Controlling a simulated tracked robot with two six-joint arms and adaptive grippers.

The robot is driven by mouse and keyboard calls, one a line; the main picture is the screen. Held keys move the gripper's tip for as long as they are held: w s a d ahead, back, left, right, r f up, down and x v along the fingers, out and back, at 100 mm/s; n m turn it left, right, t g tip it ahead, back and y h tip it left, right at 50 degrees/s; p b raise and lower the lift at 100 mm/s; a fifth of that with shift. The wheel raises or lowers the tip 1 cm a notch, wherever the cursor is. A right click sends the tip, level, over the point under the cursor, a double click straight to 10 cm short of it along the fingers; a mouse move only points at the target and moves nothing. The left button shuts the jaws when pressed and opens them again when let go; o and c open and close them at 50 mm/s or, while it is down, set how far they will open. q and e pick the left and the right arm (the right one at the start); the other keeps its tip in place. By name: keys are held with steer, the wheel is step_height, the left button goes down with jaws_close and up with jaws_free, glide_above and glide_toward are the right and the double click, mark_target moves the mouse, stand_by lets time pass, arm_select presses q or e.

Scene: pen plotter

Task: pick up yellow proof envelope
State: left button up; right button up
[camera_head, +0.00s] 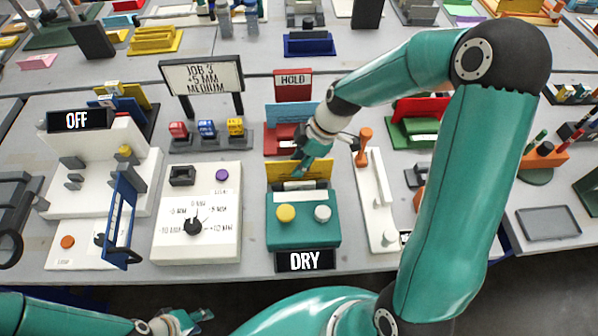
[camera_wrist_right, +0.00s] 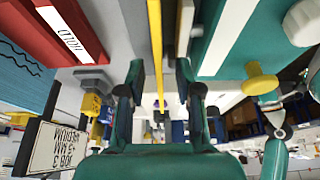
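The yellow proof envelope (camera_head: 314,169) stands upright behind the teal box (camera_head: 304,232) marked DRY in the head view. My right gripper (camera_head: 302,163) reaches down over its upper edge and hides part of it. In the right wrist view the envelope (camera_wrist_right: 156,45) appears edge-on as a thin yellow strip between the fingers of my right gripper (camera_wrist_right: 158,85). The fingers are open, with a gap on each side of the strip. My left gripper (camera_head: 197,317) is low at the bottom left of the head view, away from the envelope; its finger state is unclear.
The teal box carries a yellow knob (camera_head: 286,213) and a white knob (camera_head: 322,213). A red holder marked HOLD (camera_head: 293,84) stands behind. A white dial panel (camera_head: 197,245) is to the left, and a white stand with an orange-topped lever (camera_head: 376,200) to the right.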

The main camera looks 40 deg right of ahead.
stand_by(0.4)
jaws_close()
